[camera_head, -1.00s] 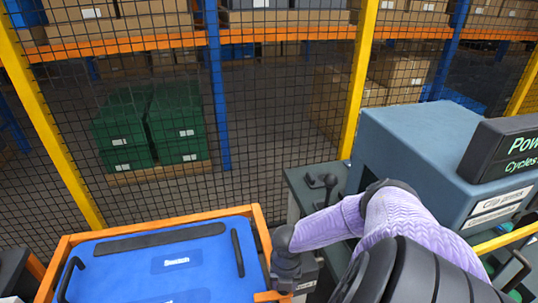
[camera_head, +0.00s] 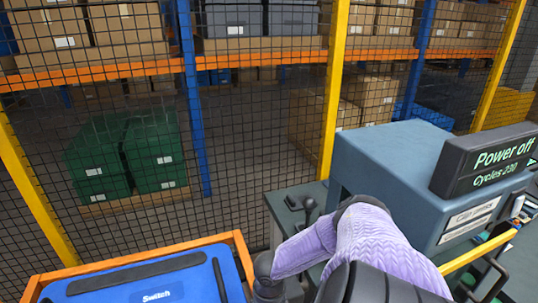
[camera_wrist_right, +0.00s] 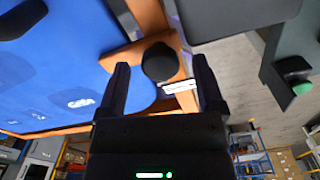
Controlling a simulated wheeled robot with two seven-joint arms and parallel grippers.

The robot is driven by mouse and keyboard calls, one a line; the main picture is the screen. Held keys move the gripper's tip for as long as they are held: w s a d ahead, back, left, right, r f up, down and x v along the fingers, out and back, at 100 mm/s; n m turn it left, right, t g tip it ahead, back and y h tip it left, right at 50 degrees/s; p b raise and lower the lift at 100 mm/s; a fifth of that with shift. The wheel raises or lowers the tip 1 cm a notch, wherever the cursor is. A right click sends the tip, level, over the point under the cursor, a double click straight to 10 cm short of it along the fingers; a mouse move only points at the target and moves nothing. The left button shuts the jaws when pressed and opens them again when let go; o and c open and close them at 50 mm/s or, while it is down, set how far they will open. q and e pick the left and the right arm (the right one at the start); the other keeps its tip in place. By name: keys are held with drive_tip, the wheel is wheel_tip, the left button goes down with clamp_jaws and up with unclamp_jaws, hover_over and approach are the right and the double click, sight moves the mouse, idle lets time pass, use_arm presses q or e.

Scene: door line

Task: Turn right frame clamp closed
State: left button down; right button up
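A round black knob (camera_wrist_right: 158,62), apparently the right frame clamp, sits on the orange frame (camera_wrist_right: 150,22) beside the blue panel (camera_wrist_right: 60,65) in the right wrist view. My right gripper (camera_wrist_right: 160,66) is open, with one finger on each side of the knob and visible gaps to it. In the head view, the blue panel (camera_head: 140,285) lies inside the orange frame (camera_head: 239,250) at the lower left. My right arm reaches down to the frame's right side; its fingers and the clamp cannot be made out there. My left gripper is out of view.
A blue-grey machine (camera_head: 400,170) with a display (camera_head: 490,160) reading "Power off" stands at the right. A grey-green bench (camera_head: 285,205) with a small black lever lies before it. A mesh fence (camera_head: 260,130) with yellow posts closes off the back.

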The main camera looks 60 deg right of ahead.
wheel_tip(320, 180, up, 10)
drive_tip(key=p, duration=0.2)
idle(0.6)
